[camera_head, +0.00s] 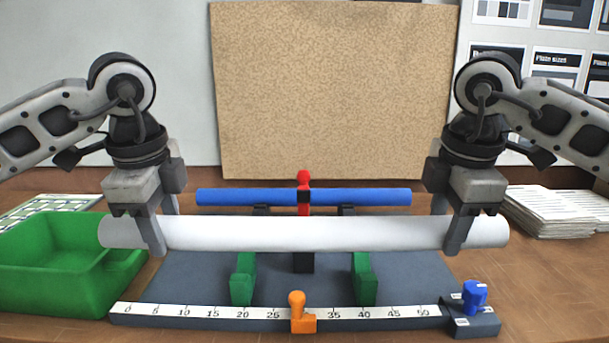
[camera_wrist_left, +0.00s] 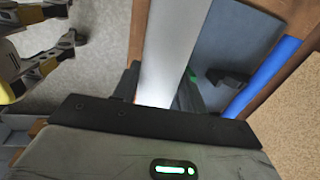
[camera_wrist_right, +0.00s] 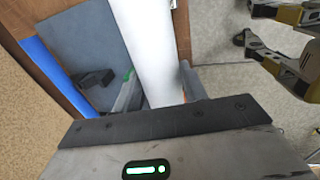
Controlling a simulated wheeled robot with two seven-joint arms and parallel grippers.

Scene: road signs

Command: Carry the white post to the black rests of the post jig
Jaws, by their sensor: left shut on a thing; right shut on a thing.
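The white post (camera_head: 310,233) is a long white cylinder, held level across the head view. My left gripper (camera_head: 158,240) is shut on it near its left end, and my right gripper (camera_head: 455,235) is shut on it near its right end. The post also shows in the left wrist view (camera_wrist_left: 168,50) and the right wrist view (camera_wrist_right: 150,45). The post jig is a dark grey base (camera_head: 200,285) with green supports (camera_head: 243,280) (camera_head: 364,280) below the post. Black rests (camera_head: 262,209) (camera_head: 346,210) show partly behind the post, under a blue bar.
The blue bar (camera_head: 240,196) lies behind the post, with a red clamp (camera_head: 303,178) at its middle. A green bin (camera_head: 50,270) stands at the left. A numbered scale (camera_head: 200,312) with an orange stop (camera_head: 297,312) and a blue knob (camera_head: 474,296) runs along the front. Papers (camera_head: 550,210) lie right.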

